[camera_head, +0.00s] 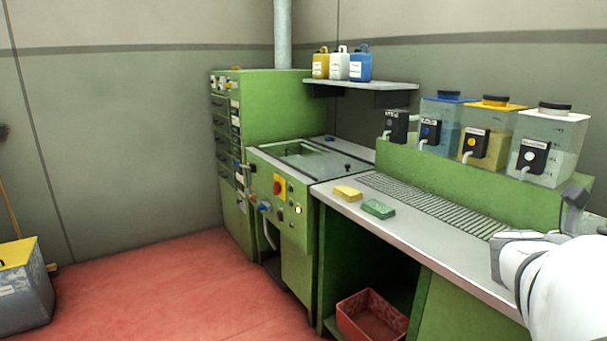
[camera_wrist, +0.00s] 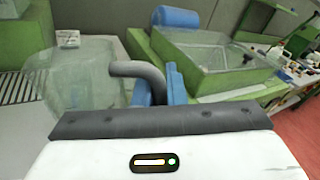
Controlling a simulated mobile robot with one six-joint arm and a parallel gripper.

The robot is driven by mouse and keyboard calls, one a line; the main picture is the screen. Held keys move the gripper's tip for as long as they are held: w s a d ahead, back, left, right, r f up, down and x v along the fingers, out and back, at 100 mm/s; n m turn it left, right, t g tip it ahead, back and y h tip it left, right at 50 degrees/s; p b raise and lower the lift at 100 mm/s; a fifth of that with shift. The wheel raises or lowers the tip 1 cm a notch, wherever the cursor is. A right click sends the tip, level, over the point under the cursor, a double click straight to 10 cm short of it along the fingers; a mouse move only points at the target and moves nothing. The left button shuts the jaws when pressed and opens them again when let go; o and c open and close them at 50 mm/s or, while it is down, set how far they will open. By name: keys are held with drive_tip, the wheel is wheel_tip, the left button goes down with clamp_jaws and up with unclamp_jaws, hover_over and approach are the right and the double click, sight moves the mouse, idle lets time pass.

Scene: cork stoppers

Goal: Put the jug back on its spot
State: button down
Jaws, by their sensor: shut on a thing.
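In the wrist view, a see-through jug (camera_wrist: 88,75) with a thick grey curved handle (camera_wrist: 150,71) is at the left, in front of my gripper (camera_wrist: 160,86). My gripper's blue fingers are shut on the handle. The lower part of the jug is hidden behind my gripper's body, so I cannot tell whether it touches the bench. In the head view my white arm enters at the lower right, and I cannot make out the jug there. No marked spot for the jug can be told for sure.
Yellow (camera_head: 348,193) and green (camera_head: 378,209) blocks lie on the grey bench (camera_head: 440,240) beside a slotted grate (camera_head: 420,198). Several dispenser tanks (camera_head: 553,148) stand behind. A shelf (camera_head: 375,87) holds three canisters. A red bin (camera_head: 372,318) is below.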

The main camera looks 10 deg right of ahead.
drive_tip(key=w+a+f+n+t+y+b, duration=0.1)
drive_tip(key=w+a+f+n+t+b, duration=0.25)
drive_tip(key=w+a+f, duration=0.45)
drive_tip(key=w+a+f+n+t+y+b, duration=0.1)
drive_tip(key=w+a+f+n+t+b, duration=0.3)
drive_tip(key=w+f, duration=0.8)
drive_tip(key=w+a+f+n+t+y+b, duration=0.1)
drive_tip(key=w+a+f+n+t+y, duration=0.35)
drive_tip(key=a+f, duration=0.65)
drive_tip(key=w+a+f+n+t+y+b, duration=0.25)
drive_tip(key=w+a+f+t+y, duration=0.3)
drive_tip(key=a+f, duration=0.65)
wheel_tip(320, 180, up, 26)
drive_tip(key=a+p, duration=0.1)
drive_tip(key=p, duration=2.3)
drive_tip(key=shift+a+r+p, duration=0.2)
drive_tip(key=shift+a+p, duration=0.05)
drive_tip(key=shift+p, duration=0.1)
drive_tip(key=shift+f+g, duration=0.1)
drive_tip(key=shift+g, duration=0.15)
